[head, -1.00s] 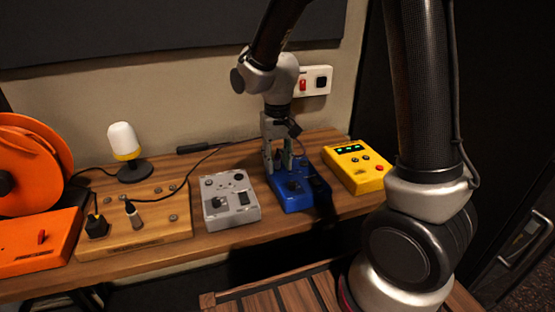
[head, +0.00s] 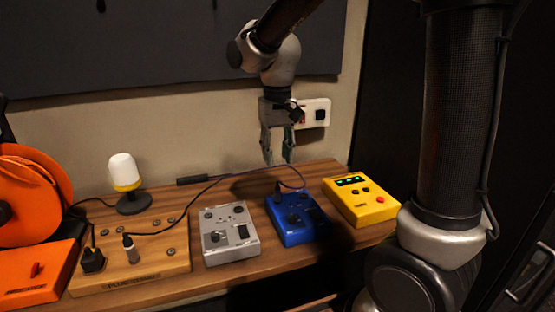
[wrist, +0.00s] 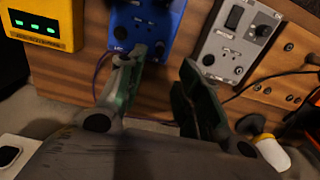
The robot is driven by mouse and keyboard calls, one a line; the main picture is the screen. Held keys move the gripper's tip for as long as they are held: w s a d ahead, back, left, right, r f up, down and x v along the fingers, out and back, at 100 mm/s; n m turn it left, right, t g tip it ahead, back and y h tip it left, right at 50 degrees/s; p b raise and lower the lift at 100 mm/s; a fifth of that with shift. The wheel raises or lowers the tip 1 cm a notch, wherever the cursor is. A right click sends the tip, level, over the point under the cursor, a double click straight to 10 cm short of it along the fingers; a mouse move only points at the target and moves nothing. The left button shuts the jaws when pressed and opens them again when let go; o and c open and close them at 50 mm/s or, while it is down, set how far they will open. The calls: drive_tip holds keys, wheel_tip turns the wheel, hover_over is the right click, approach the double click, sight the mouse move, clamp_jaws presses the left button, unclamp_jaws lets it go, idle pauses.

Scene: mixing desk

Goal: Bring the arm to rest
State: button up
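My gripper (head: 278,160) hangs in the air above the back of the desk, fingers pointing down. In the wrist view my gripper (wrist: 160,85) shows its two fingers apart with nothing between them. Below it stands the blue box (head: 296,219), with a cable plugged into its back edge. The blue box also shows past the fingertips in the wrist view (wrist: 150,22). The fingers are clear of the boxes and the desk.
On the desk (head: 345,238) are a grey box (head: 229,233), a yellow box (head: 361,200) with green lights, a wooden panel (head: 135,267), a white lamp (head: 124,170) and an orange reel (head: 30,195). A wall socket (head: 312,113) is just behind my gripper.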

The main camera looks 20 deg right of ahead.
idle(0.4)
drive_tip(key=s+d+r+t, duration=0.2)
drive_tip(key=s+d+r, duration=0.1)
drive_tip(key=s+d, duration=0.4)
drive_tip(key=s+d+r+t, duration=0.2)
drive_tip(key=s+d, duration=0.6)
drive_tip(key=s, duration=0.4)
drive_tip(key=shift+r, duration=0.4)
